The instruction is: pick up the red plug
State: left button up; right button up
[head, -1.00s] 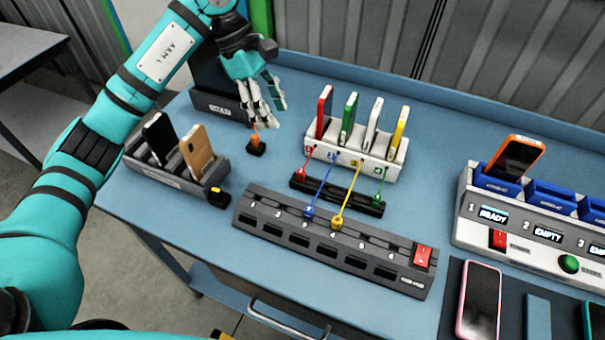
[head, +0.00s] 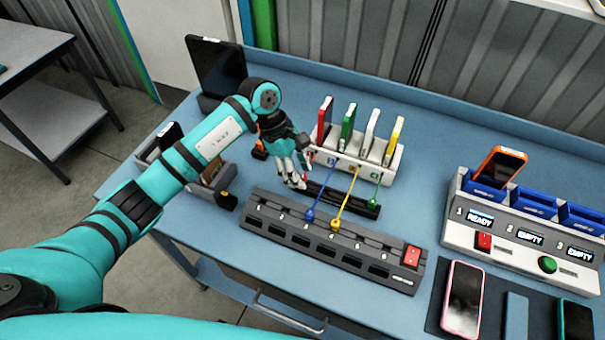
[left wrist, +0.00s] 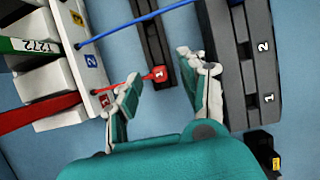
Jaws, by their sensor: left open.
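The red plug (left wrist: 157,74), marked 1, shows in the left wrist view at the end of a thin red cord. In the head view my left gripper (head: 295,182) is low over the left end of the dark rail (head: 345,200) and largely hides the plug. My right gripper is not in view.
The white hub (head: 380,169) with upright coloured cards stands just behind. The grey numbered power strip (head: 330,240) lies in front. Blue (head: 322,190), yellow (head: 347,205) and green (head: 375,191) cords run close by. A charging station (head: 520,237) stands at right.

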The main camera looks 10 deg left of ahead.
pick_arm(q)
jog(key=shift+d+f, duration=0.25)
jog(key=shift+f, duration=0.25)
grip_shut()
jog(key=shift+r, duration=0.1)
jog(key=shift+r+b, duration=0.45)
jog(key=shift+b, duration=0.05)
notch_tip(320, 180, up, 2)
jog(key=shift+r+b, duration=0.15)
jog(key=shift+b, duration=0.65)
jog(key=s+b, duration=0.1)
jog(key=s, duration=0.3)
jog(key=s+r+b, duration=0.1)
jog(key=s+b, duration=0.1)
jog(key=s, duration=0.3)
jog(key=s+d+b, duration=0.1)
jog(key=s, duration=0.4)
jog(key=shift+s+r, duration=0.15)
jog(key=shift+s, duration=0.1)
jog(key=shift+s+r+b, duration=0.15)
jog(key=shift+s+b, duration=0.15)
jog(key=shift+s, duration=0.5)
jog(key=shift+r, duration=0.75)
